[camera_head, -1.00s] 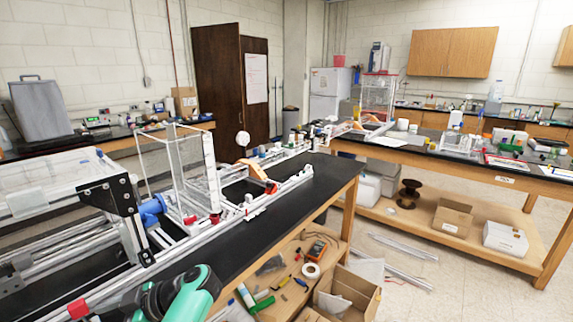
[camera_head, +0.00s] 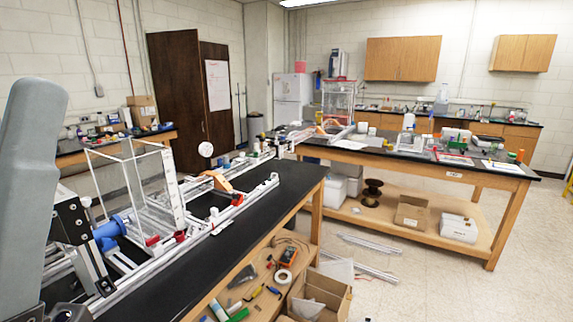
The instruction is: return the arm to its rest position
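A grey arm link of mine stands upright along the left edge of the head view, close to the camera. It hides the left end of the extrusion frame (camera_head: 150,262). The frame lies on the black-topped bench (camera_head: 285,186), with a clear box (camera_head: 130,180) standing on it. No gripper fingers show, so I cannot see either gripper or whether it holds anything.
A second bench (camera_head: 400,161) with lab items stands behind to the right. A cardboard box (camera_head: 318,293) sits on the lower shelf. Open floor (camera_head: 400,290) lies to the right.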

